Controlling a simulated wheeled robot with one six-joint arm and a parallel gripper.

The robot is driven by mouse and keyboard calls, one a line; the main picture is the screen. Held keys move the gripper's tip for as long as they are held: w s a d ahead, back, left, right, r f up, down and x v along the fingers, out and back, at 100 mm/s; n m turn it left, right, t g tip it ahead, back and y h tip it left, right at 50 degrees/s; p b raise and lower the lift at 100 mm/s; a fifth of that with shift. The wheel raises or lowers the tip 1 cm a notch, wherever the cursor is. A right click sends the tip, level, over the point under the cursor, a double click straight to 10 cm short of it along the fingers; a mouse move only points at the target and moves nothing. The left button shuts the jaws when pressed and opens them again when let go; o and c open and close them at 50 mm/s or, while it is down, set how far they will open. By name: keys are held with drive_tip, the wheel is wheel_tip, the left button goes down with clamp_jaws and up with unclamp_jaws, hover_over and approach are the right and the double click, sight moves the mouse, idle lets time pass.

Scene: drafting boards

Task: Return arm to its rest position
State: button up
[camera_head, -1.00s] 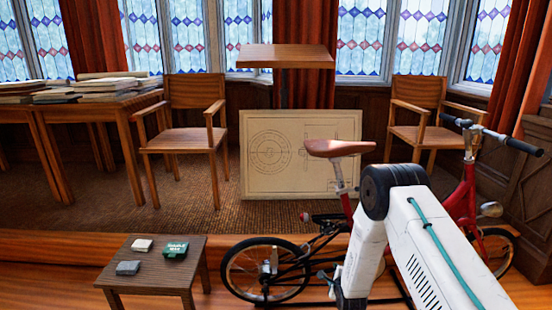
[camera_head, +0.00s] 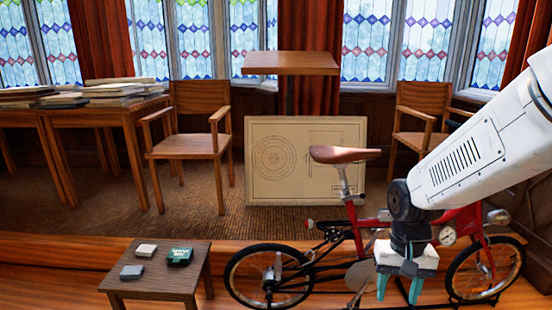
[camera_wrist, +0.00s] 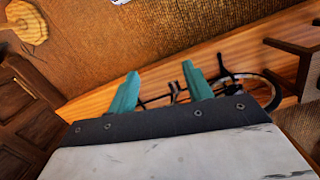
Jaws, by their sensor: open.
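My gripper (camera_head: 398,288) has two teal fingers and hangs low at the right of the head view, in front of the red bicycle (camera_head: 358,232). The fingers stand apart with nothing between them. In the wrist view my gripper (camera_wrist: 162,92) also shows open and empty, with the wooden platform edge and parts of the bicycle beyond it. My white arm comes in from the right and hides part of the bicycle and the right chair.
A drawing board (camera_head: 305,165) stands behind the bicycle. Wooden chairs (camera_head: 190,145) and a book-laden table (camera_head: 75,118) stand farther back.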

drive_tip(key=s+d+r+n+t, duration=0.1)
drive_tip(key=s+r+n+t, duration=0.1)
drive_tip(key=s+r, duration=1.2)
drive_tip(key=s, duration=0.3)
drive_tip(key=shift+s+t, duration=0.2)
drive_tip(key=shift+t, duration=0.1)
